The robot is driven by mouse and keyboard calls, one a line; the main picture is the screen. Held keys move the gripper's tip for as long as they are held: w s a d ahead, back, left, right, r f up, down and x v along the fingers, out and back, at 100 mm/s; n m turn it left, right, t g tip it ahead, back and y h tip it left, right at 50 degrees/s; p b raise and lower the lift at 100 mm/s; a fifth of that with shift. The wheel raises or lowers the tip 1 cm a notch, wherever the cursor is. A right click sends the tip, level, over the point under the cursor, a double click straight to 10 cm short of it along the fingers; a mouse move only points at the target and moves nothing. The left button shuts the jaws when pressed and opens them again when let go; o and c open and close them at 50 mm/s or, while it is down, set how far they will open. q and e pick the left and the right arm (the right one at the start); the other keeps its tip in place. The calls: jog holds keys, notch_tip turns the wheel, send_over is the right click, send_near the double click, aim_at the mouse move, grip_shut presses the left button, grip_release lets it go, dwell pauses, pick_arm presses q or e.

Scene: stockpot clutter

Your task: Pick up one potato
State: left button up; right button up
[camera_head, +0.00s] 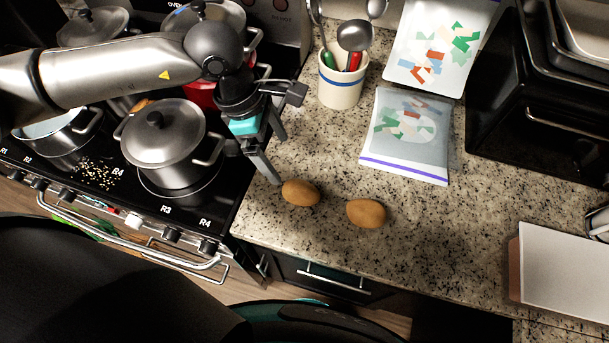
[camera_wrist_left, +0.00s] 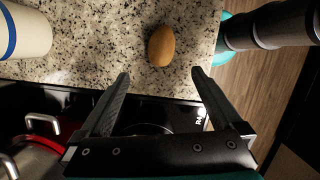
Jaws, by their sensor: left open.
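Two brown potatoes lie apart on the granite counter: the left potato (camera_head: 300,193) near the counter's left front corner and the right potato (camera_head: 366,213) a little to its right. My left gripper (camera_head: 280,158) is open and empty, just up and left of the left potato, not touching it. In the left wrist view one potato (camera_wrist_left: 161,46) lies just beyond the open fingertips (camera_wrist_left: 161,73), roughly centred between them. My right gripper is not in view.
A lidded pot (camera_head: 163,145) and other pans stand on the stove at left. A white board (camera_head: 565,272) lies at right. Counter between the potatoes and board is clear.

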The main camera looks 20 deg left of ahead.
aim_at(299, 185)
pick_arm(q)
jog(key=x, duration=0.8)
jog(key=shift+s+d+f, duration=0.1)
jog(key=shift+s, duration=0.15)
jog(key=shift+d+f+p, duration=0.2)
jog(key=shift+f+p, duration=0.15)
jog(key=shift+f, duration=0.35)
jog(key=shift+x, duration=2.3)
jog(key=shift+w+d, duration=0.1)
jog(key=shift+w, duration=0.05)
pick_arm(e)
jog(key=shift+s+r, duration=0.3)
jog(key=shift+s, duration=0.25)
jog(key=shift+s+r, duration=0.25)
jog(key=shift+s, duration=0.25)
pick_arm(q)
jog(key=shift+r, duration=0.1)
jog(key=c, duration=1.5)
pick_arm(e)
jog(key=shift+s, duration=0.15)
pick_arm(q)
jog(key=shift+r, duration=0.15)
